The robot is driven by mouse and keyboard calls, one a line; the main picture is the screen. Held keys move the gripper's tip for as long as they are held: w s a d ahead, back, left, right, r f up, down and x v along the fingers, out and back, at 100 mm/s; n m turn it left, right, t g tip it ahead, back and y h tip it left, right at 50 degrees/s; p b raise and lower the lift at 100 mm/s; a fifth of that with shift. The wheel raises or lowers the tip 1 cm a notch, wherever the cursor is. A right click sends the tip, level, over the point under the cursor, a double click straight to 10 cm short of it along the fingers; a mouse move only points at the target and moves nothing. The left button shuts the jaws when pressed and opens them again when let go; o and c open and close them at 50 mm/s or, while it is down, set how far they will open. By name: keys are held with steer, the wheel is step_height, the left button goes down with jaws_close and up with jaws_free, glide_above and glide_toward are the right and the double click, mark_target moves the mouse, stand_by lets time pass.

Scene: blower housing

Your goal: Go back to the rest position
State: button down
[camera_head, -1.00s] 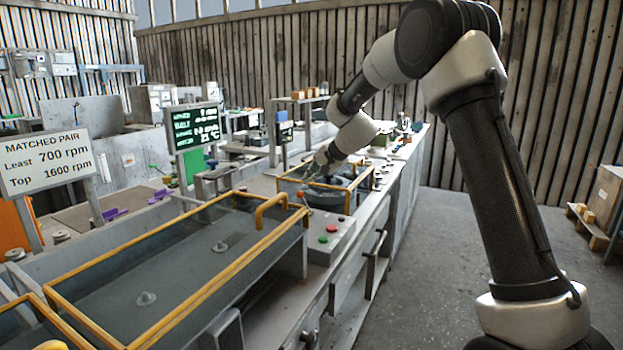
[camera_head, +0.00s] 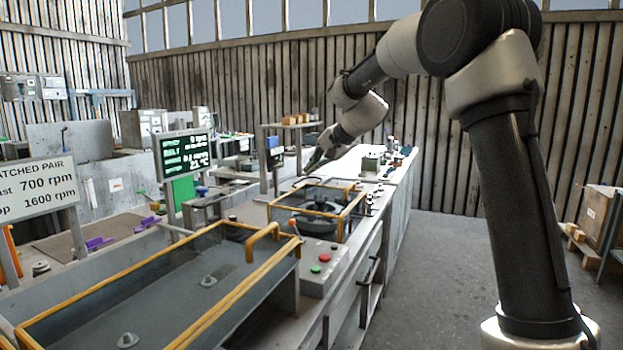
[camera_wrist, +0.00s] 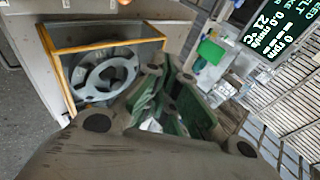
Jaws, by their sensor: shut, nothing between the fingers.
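My gripper (camera_head: 313,163) is raised above the bench in the head view, beyond and above the small yellow-framed bay. In the wrist view my gripper (camera_wrist: 172,112) shows its greenish fingers, shut and empty. The yellow-framed bay (camera_head: 343,222) holds a grey spoked wheel (camera_head: 318,208). The wheel also shows in the wrist view (camera_wrist: 84,84), lying apart from the fingers. My arm reaches in from the right of the head view.
A larger yellow-framed bay (camera_head: 45,309) lies nearer on the bench. A control box with red and green buttons (camera_head: 318,270) sits beside it. A dark display screen (camera_head: 184,156) stands at the left, near a rpm sign (camera_head: 38,187).

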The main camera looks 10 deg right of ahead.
steer(key=shift+r, duration=0.2)
steer(key=shift+s, duration=0.1)
steer(key=s+d+f+n+g+h, duration=0.2)
steer(key=s+d+f+n+g, duration=0.15)
steer(key=s+f, duration=0.5)
steer(key=s+d+n+h, duration=0.1)
steer(key=s+d, duration=0.3)
steer(key=s, duration=0.8)
steer(key=s+d+r+n+h, duration=0.1)
steer(key=s+d, duration=0.4)
steer(key=s, duration=0.8)
steer(key=s+d+r+n+h, duration=0.1)
steer(key=s+d, duration=0.4)
steer(key=s, duration=0.7)
steer(key=shift+s+d+n+h, duration=0.15)
steer(key=shift+n+h, duration=0.25)
steer(key=shift+n, duration=0.45)
